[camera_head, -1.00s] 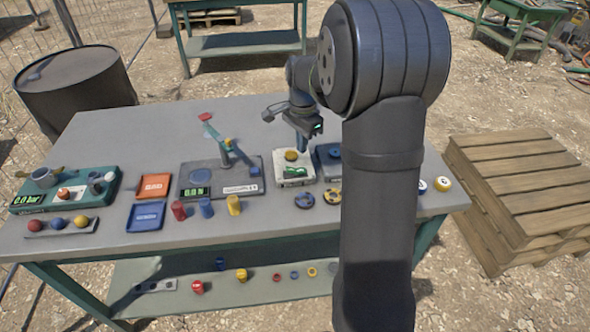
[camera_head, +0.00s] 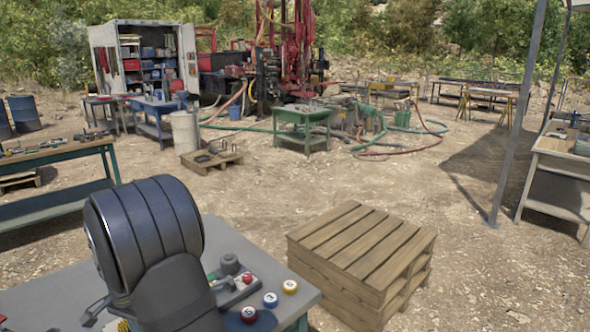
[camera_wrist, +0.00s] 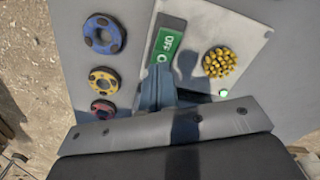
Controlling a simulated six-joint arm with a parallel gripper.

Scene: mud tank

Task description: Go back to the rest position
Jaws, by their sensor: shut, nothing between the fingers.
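My gripper (camera_wrist: 157,72) shows in the wrist view as two blue-grey fingers closed together with nothing between them. It is over a white panel (camera_wrist: 222,42) with a green and white labelled switch (camera_wrist: 165,46), a knobbly yellow knob (camera_wrist: 218,62) and a small green light. The fingers overlap the panel's near side in the picture; I cannot tell whether they touch it. In the head view my arm fills the lower left and hides most of the gripper and much of the workbench (camera_head: 50,295).
White-topped knobs (camera_head: 270,299) sit on the bench's right end. A wooden pallet stack (camera_head: 362,243) stands right of it, with open ground beyond.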

